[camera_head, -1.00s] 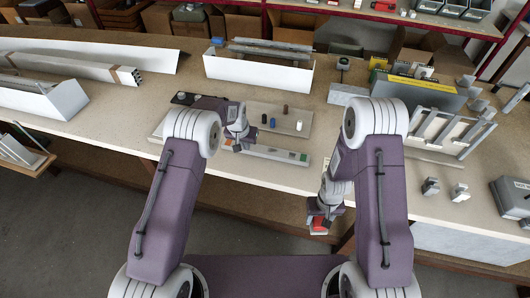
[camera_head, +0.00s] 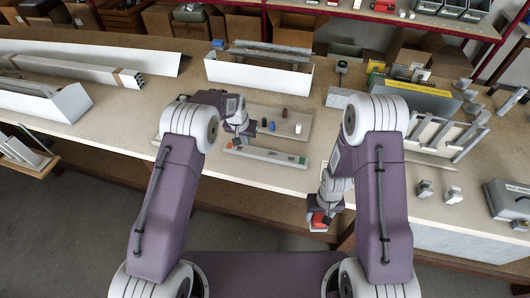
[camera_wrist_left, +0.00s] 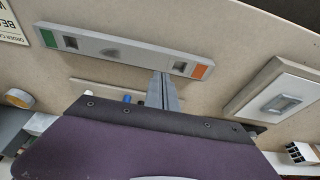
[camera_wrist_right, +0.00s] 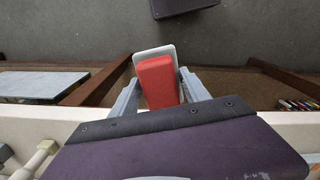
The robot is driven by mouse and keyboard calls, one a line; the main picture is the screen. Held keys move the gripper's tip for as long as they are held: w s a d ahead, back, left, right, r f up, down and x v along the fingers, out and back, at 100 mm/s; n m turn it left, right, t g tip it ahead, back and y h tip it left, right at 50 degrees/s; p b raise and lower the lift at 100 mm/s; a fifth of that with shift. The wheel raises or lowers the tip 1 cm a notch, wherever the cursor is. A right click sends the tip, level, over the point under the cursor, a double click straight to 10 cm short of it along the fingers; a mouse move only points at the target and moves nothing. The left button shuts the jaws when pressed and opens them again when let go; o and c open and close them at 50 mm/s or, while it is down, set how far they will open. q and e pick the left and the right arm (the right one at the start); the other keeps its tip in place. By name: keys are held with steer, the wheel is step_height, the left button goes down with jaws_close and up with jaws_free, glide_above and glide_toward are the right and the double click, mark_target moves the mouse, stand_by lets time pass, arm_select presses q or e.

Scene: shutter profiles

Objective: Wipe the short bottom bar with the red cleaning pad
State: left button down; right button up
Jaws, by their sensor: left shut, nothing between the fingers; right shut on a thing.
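The short bottom bar (camera_head: 265,156) is a grey strip lying near the table's front edge. In the left wrist view the bar (camera_wrist_left: 150,56) has a green end, an orange end, dark square slots and a dark smudge on its face. My left gripper (camera_head: 238,143) is shut and empty, with its fingertips (camera_wrist_left: 160,78) close to the bar; I cannot tell if they touch it. My right gripper (camera_head: 318,224) is shut on the red cleaning pad (camera_wrist_right: 157,82), a red block with a pale backing. It holds the pad out in front of the table edge, over the floor.
Small cylinders, including a white one (camera_head: 298,128), stand on a board behind the bar. A grey frame (camera_head: 447,132) stands at the right, with small metal blocks (camera_head: 424,189) before it. A white box (camera_head: 258,75) of profiles is at the back.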

steer(key=shift+f, duration=0.1)
